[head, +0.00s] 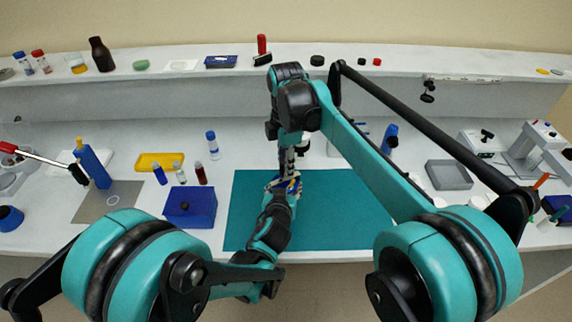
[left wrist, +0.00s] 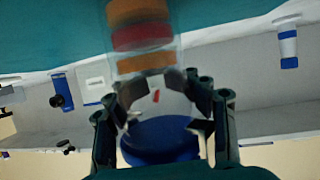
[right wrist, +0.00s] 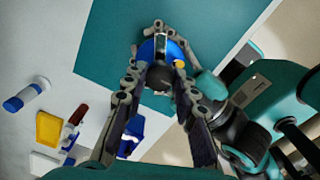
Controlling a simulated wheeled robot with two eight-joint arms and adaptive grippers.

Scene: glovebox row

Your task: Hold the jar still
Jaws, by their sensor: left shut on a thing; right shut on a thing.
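The clear jar (left wrist: 170,95) shows in the left wrist view, with orange and red bands (left wrist: 140,38) and a wide blue round part (left wrist: 160,140). Blue also shows at the jar in the right wrist view (right wrist: 147,50). My left gripper (left wrist: 165,88) is shut around the jar's side. It shows small in the head view (head: 285,185), over the teal mat. My right gripper (right wrist: 158,74) comes from above, shut on a dark grey thing (right wrist: 160,77) just over the jar. The fingers hide most of that thing, so I cannot tell what it is.
The teal mat (head: 335,225) is mostly bare right of the jar. A blue box (head: 190,207) stands left of the mat, with small bottles and a yellow tray (head: 160,162) behind it. A grey tray (head: 449,175) and a microscope (head: 535,150) stand at the right.

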